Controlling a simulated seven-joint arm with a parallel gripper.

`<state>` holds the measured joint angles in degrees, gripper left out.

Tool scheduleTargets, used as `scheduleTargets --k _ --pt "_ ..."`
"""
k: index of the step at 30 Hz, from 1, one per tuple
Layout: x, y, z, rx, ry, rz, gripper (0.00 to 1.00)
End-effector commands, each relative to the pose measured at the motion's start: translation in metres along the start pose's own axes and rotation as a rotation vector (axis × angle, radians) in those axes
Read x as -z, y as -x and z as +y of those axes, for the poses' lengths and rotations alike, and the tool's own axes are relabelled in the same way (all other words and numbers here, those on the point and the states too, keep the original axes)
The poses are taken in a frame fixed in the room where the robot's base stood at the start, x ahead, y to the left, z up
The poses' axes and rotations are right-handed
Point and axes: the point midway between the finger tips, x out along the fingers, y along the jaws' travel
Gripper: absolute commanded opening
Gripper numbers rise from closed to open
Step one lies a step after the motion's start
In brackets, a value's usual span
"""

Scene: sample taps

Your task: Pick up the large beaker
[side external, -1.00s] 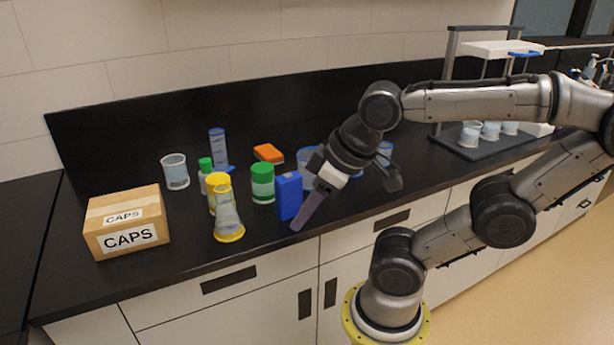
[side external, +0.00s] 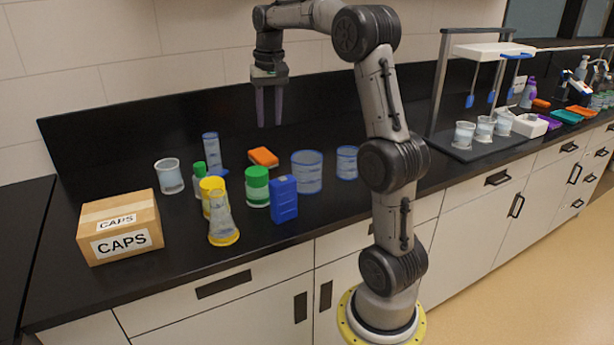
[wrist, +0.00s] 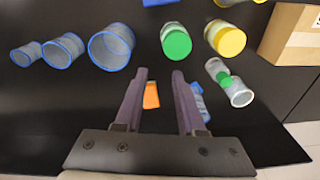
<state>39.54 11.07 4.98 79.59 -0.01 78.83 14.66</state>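The large beaker (side external: 307,174) is clear with a blue rim and stands upright on the black counter, right of the blue box. In the wrist view it is the widest (wrist: 110,48) of three blue-rimmed beakers in a row, at upper left. A smaller beaker (side external: 347,163) stands to its right. My gripper (side external: 270,120) hangs pointing down, high above the back of the counter, left of the large beaker and apart from it. Its two fingers are spread with nothing between them; in the wrist view, an orange thing (wrist: 151,96) shows on the counter beyond the gap.
Left of the beaker crowd a green-capped bottle (side external: 257,187), a blue box (side external: 284,199), a yellow-based flask (side external: 222,226), a graduated cylinder (side external: 212,153) and a frosted beaker (side external: 169,177). A CAPS box (side external: 120,228) stands far left. A rack (side external: 485,135) stands right.

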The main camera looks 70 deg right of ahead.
Motion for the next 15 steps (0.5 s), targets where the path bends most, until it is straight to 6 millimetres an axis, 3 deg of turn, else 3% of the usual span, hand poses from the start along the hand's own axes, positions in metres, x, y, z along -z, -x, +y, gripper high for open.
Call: scheduleTargets --k 1,3,6,11,15 --pt "0.016 -0.016 0.018 -0.011 -0.047 -0.025 0.39" --pt "0.028 -0.032 0.036 -0.020 -0.093 -0.052 0.39" --pt "0.032 -0.050 0.057 -0.030 -0.139 -0.089 0.39" --pt "0.032 -0.061 0.066 -0.032 -0.157 -0.095 0.39" --pt "0.028 -0.086 0.066 -0.033 -0.155 -0.097 0.39"
